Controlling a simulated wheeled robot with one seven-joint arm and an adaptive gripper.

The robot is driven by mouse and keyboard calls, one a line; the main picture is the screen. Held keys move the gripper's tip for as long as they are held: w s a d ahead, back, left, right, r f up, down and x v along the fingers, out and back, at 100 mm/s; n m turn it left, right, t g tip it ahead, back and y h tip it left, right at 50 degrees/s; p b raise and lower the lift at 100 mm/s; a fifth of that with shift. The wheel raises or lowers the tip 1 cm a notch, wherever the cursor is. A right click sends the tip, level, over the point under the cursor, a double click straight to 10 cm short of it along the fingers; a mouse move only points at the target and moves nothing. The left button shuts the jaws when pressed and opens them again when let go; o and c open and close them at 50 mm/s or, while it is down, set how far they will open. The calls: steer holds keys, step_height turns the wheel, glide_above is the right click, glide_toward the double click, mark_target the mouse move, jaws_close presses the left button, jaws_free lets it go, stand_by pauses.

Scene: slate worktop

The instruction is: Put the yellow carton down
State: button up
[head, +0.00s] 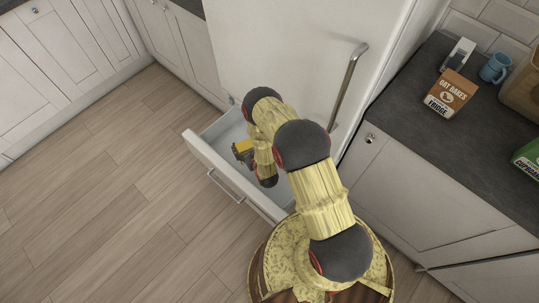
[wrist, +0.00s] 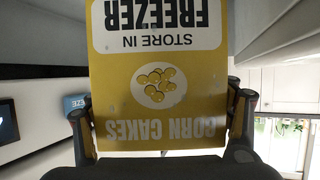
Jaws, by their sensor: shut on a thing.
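The yellow carton (wrist: 160,112), printed "CORN CAKES" and "STORE IN FREEZER", fills the middle of the wrist view, its lettering upside down there. My gripper (wrist: 160,120) is shut on it, with one finger against each side. In the head view the carton (head: 240,147) is a small yellow patch beside my gripper, over or inside the open white drawer (head: 224,176). My arm hides part of the drawer. I cannot tell whether the carton touches the drawer's floor.
In the wrist view, a blue-marked item (wrist: 75,103) is at the left. The tall white appliance door (head: 285,60) with a long handle stands behind the drawer. On the dark worktop (head: 430,150) are an "OAT BAKES" carton (head: 450,93), a blue mug (head: 494,68) and a green carton (head: 527,158).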

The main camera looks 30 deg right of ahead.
steer(key=f, duration=0.2)
steer(key=s+f, duration=0.1)
steer(key=shift+s+f, duration=0.1)
steer(key=shift+f, duration=0.3)
steer(key=shift+d+f+b, duration=0.25)
steer(key=shift+d+b, duration=0.05)
steer(key=shift+b, duration=0.05)
steer(key=w+d+f+b, duration=0.1)
steer(key=d+f+b, duration=0.1)
steer(key=d, duration=0.2)
steer(key=w+d+f+b, duration=0.2)
steer(key=d+f, duration=0.1)
steer(key=d, duration=0.1)
steer(key=w+d+f+b, duration=0.2)
steer(key=d+f, duration=0.1)
steer(key=d, duration=0.1)
steer(key=shift+w+d, duration=0.1)
steer(key=shift+d, duration=0.1)
steer(key=shift+r, duration=0.15)
steer(key=o, duration=1.5)
